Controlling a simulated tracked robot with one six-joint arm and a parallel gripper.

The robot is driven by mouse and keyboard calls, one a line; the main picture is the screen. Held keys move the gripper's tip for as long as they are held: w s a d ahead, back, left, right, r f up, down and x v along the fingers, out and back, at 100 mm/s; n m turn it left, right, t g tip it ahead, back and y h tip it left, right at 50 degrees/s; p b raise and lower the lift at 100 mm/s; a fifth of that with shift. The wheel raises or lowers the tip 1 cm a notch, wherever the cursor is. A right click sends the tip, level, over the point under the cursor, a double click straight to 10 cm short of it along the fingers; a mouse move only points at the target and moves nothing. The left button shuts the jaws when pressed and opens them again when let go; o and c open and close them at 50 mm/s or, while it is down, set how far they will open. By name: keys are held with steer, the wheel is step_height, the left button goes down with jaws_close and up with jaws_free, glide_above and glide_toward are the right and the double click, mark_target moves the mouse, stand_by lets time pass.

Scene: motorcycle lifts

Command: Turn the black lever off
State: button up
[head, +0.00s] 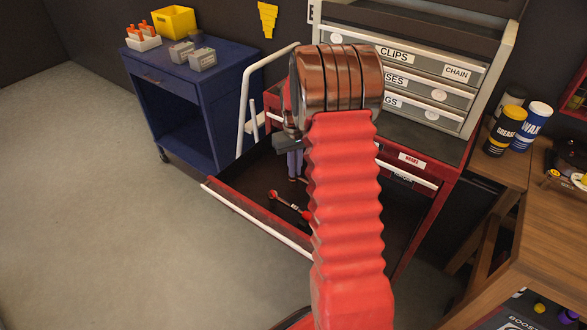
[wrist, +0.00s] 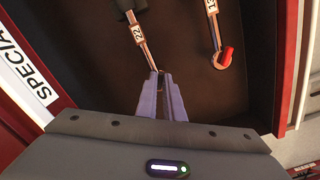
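I cannot make out a black lever in either view. My gripper (head: 295,178) hangs over an open drawer (head: 232,200) of the red cabinet, partly hidden by my arm. In the wrist view my gripper's (wrist: 160,74) two pale purple fingers lie close together with a narrow gap. A metal wrench labelled 22 (wrist: 142,42), with a dark end at the top, reaches down to the fingertips. I cannot tell whether they hold it or are just above it. A second wrench (wrist: 215,32) with a red end lies to the right, apart from the fingers.
A grey drawer unit (head: 350,42) labelled CLIPS stands on the red cabinet. A blue cart (head: 190,92) is at left with a yellow bin (head: 173,22). A wooden bench (head: 545,210) with a GREASE can (head: 505,130) is at right. The floor at left is clear.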

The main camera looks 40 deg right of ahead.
jaws_close()
